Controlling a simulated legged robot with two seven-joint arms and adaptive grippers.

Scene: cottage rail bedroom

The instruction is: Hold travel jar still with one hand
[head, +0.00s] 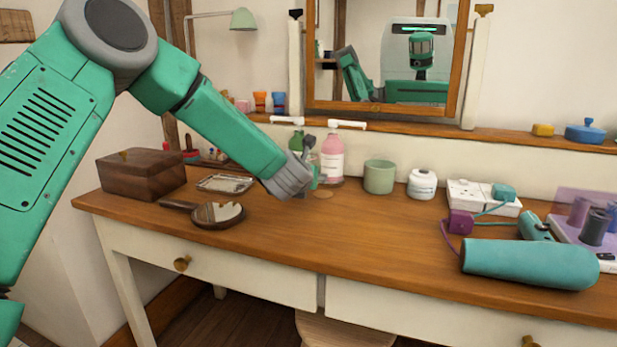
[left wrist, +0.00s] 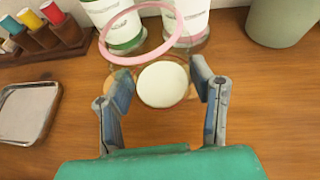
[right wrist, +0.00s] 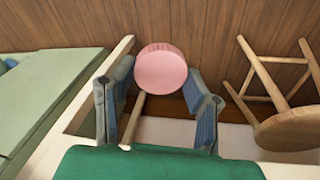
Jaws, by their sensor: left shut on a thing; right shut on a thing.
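In the left wrist view, a small round clear-sided vessel with a pale cream disc, likely the travel jar (left wrist: 163,84), sits between the fingertips of my left gripper (left wrist: 163,88), which is shut on it. A thin pink ring (left wrist: 103,42) shows just beyond it; I cannot tell whether it belongs to the jar. In the head view my left gripper (head: 306,160) is above the desk before the bottles, and the jar is not clear there. In the right wrist view my right gripper (right wrist: 161,95) is shut on a round pink lid-like piece (right wrist: 160,70). It is outside the head view.
A pink bottle (head: 332,160) and green bottle (head: 297,146) stand behind my left gripper. A hand mirror (head: 217,214) and wooden box (head: 142,174) lie left; a green cup (head: 379,177), white jar (head: 422,184) and teal cylinder (head: 525,263) are right. A stool (right wrist: 290,130) stands below.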

